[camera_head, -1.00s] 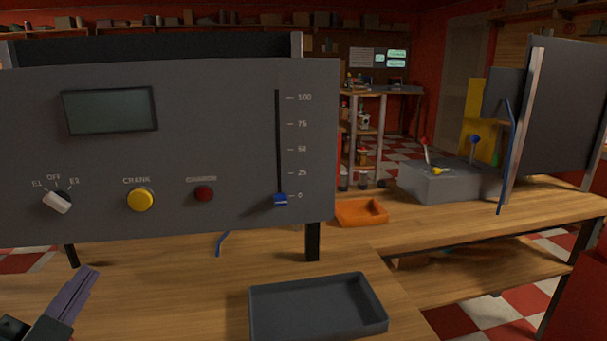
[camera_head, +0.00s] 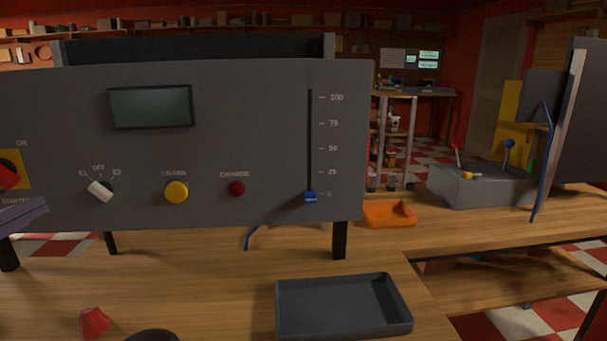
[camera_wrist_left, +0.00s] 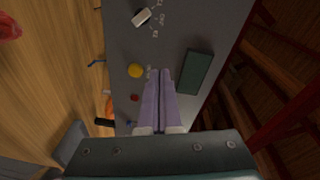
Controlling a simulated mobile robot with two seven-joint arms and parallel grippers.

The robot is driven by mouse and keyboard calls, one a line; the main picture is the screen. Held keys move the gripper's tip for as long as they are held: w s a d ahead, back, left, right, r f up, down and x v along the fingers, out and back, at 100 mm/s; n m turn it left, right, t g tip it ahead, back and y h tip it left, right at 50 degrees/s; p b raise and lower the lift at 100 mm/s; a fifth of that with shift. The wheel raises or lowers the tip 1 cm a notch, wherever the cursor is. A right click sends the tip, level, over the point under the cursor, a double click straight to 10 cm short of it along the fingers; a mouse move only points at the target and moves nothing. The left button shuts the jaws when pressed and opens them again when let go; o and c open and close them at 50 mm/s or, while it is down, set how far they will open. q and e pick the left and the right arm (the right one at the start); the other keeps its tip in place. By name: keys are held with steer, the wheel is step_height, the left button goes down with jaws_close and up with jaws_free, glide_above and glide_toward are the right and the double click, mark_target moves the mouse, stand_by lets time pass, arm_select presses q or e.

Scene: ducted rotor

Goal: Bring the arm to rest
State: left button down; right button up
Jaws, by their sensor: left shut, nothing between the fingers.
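My left gripper (camera_head: 24,211) is at the left edge of the head view, in front of the lower left part of the grey control panel (camera_head: 250,130). Only its purple fingers show there. In the left wrist view the two fingers (camera_wrist_left: 160,100) lie side by side, shut and empty, with the panel behind them. The panel carries a dark screen (camera_head: 151,106), a white selector knob (camera_head: 101,190), a yellow crank button (camera_head: 176,191), a red charge button (camera_head: 236,188) and a blue slider (camera_head: 310,197) at the bottom of its scale. My right gripper is not in view.
A dark tray (camera_head: 343,334) lies on the wooden bench, with a red object (camera_head: 94,322) to its left. An orange tray (camera_head: 389,213) and a grey lever box (camera_head: 480,188) stand at the right. Bench between panel and tray is clear.

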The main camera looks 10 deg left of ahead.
arm_select(q)
steer(key=s+d+f+n+g, duration=0.4)
steer(key=s+d+f+g, duration=0.4)
steer(key=s+d+f, duration=0.15)
steer(key=s+d+n+g+y, duration=0.1)
steer(key=s+n+g, duration=0.15)
steer(key=s, duration=0.45)
steer(key=s+d+n+g, duration=0.2)
steer(key=s+g, duration=0.1)
steer(key=s, duration=0.4)
steer(key=s+d+f+n+h, duration=0.1)
steer(key=d+f+n+h, duration=0.15)
steer(key=d, duration=0.65)
step_height(320, 180, up, 42)
steer(key=p, duration=4.1)
steer(key=shift+d+n, duration=0.35)
steer(key=shift+n, duration=0.05)
steer(key=shift+s+h, duration=0.1)
steer(key=shift+h, duration=0.15)
